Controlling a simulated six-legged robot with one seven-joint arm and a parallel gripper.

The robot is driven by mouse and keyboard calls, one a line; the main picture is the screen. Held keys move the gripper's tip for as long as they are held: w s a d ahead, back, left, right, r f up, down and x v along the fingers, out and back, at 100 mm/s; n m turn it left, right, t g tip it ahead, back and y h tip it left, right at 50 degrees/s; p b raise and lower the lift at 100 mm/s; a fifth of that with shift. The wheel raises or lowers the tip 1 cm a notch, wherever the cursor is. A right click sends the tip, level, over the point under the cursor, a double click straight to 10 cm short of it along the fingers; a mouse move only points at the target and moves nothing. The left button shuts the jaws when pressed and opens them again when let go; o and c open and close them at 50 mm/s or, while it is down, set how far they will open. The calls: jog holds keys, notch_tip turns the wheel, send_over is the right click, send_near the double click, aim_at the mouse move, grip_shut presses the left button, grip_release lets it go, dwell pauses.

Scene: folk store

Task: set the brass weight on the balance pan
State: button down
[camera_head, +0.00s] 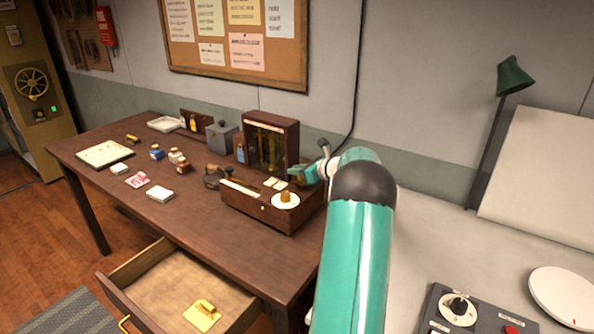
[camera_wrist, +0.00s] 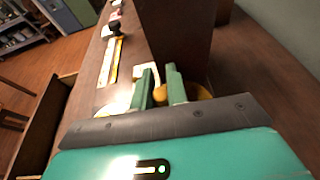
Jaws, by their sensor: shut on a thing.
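The balance (camera_head: 258,212) is a low dark wooden box near the right end of the desk. A white round pan (camera_head: 290,205) on its top carries a small brass piece (camera_head: 285,195). My gripper (camera_head: 306,175) is low over the balance's right end, behind that pan. In the wrist view, its two green fingers (camera_wrist: 160,88) are shut on a brass weight (camera_wrist: 160,96), mostly hidden by the fingers and palm. Yellow brass surfaces show beside the fingers. I cannot tell whether the held weight touches a pan.
A tall wooden glass-fronted case (camera_head: 270,143) stands close behind the balance. An open drawer (camera_head: 165,282) holds a yellow block on a yellow card. Several small bottles, cards and a tray stand on the desk's left. The desk's front middle is clear.

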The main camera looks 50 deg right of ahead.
jog(key=shift+w+f, duration=0.1)
jog(key=c, duration=1.4)
grip_release()
